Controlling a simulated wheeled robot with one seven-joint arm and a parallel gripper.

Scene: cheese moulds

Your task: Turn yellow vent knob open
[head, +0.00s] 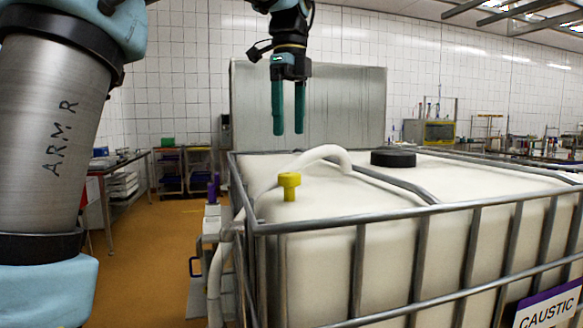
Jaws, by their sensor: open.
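The yellow vent knob (289,186) stands upright on top of a white caustic tank (330,240), near its left front corner. My gripper (289,132) hangs above the knob in the picture, pointing down. Its two teal fingers are apart with nothing between them. A clear gap shows between the fingertips and the knob. How far the gripper is behind or in front of the knob is hard to tell from this one view.
A metal cage (390,215) surrounds the tank, its top rail close to the knob. A white hose (320,153) arches behind the knob. A black cap (393,158) sits farther back. A grey panel (340,105) stands behind. Open floor (150,240) lies to the left.

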